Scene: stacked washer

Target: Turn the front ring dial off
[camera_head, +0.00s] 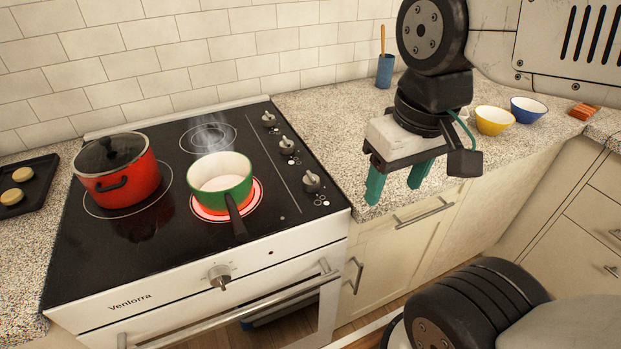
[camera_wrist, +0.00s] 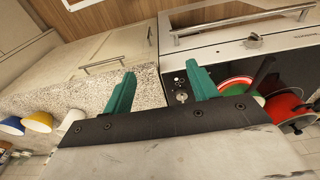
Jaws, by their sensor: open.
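Three dials stand in a row on the right side of the black cooktop (camera_head: 150,240). The front one (camera_head: 312,181) is nearest the front right corner; the others, the middle dial (camera_head: 287,146) and back dial (camera_head: 268,119), lie behind it. A dial (camera_wrist: 181,97) also shows in the wrist view, close to one fingertip. A ring (camera_head: 256,200) glows red under a green pot (camera_head: 222,184). My gripper (camera_head: 395,187) is open and empty, its teal fingers pointing down over the counter edge, right of the front dial and apart from it. It also shows in the wrist view (camera_wrist: 161,82).
A red lidded pot (camera_head: 122,186) sits at the cooktop's left. The green pot's dark handle points forward. An oven knob (camera_head: 219,277) and handle (camera_head: 240,310) are on the white front. The counter (camera_head: 335,120) holds a blue utensil cup (camera_head: 385,72) and bowls, with clear room between.

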